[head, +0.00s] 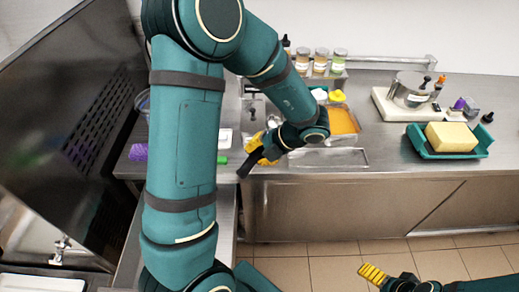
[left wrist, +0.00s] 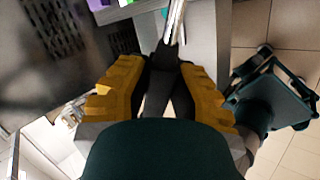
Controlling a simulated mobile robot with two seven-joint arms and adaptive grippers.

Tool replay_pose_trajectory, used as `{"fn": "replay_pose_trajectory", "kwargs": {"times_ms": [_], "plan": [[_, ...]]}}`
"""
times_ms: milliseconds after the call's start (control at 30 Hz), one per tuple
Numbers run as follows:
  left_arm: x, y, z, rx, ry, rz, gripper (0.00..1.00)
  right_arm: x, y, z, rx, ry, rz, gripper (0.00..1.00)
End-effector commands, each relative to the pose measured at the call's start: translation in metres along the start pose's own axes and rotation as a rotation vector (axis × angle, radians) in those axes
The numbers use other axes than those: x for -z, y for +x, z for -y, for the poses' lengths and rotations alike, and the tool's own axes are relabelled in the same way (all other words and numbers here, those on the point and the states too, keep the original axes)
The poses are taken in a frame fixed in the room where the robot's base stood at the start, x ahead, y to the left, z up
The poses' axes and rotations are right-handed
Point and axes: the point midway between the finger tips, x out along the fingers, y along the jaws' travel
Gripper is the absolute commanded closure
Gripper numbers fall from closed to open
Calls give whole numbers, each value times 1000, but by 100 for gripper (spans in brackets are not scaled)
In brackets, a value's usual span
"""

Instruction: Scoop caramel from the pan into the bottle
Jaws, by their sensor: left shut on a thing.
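My left gripper (head: 262,153) has yellow fingers shut on the black handle of a scoop-like tool (head: 246,164), over the counter's front edge. In the left wrist view the fingers hold the dark handle, and a metal shaft (left wrist: 175,22) runs up from it. The tool's far end is not clear. A rectangular metal pan of orange caramel-like filling (head: 343,121) is on the counter, right of the left gripper. A yellow-capped bottle (head: 337,96) stands behind it; I cannot tell whether it is the task's bottle. My right gripper (head: 373,273) is low at the bottom right, away from the counter.
An empty shallow metal tray (head: 345,165) lies in front of the pan. Several jars (head: 321,61) stand at the back. To the right are a metal pot (head: 408,90) on a white board and a yellow block (head: 451,137) on a teal tray. A dark appliance fills the left.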

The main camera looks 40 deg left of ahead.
Motion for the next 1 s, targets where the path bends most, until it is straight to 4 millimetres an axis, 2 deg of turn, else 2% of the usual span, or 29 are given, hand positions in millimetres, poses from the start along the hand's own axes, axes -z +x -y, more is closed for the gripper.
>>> {"fn": "replay_pose_trajectory", "kwargs": {"times_ms": [33, 133, 333, 400, 767, 1000], "plan": [[1, -1, -7, 73, -2, -3, 100, 1, -5, 2, 1, 0, 0, 6], [1, -1, -10, 214, 13, -3, 100, 1, -10, 4, 1, -1, 0, 6], [0, -2, -12, 330, 34, -2, 100, 5, -32, 13, 3, -5, 2, 6], [0, 3, -12, 410, 35, -3, 100, 5, -26, 11, 3, -5, 1, 6], [-1, 7, -18, 719, 69, -4, 100, 4, -25, 10, 2, -4, 3, 6], [0, -9, -29, 718, 78, 1, 100, 4, -25, 10, 2, -4, 3, 6]]}}
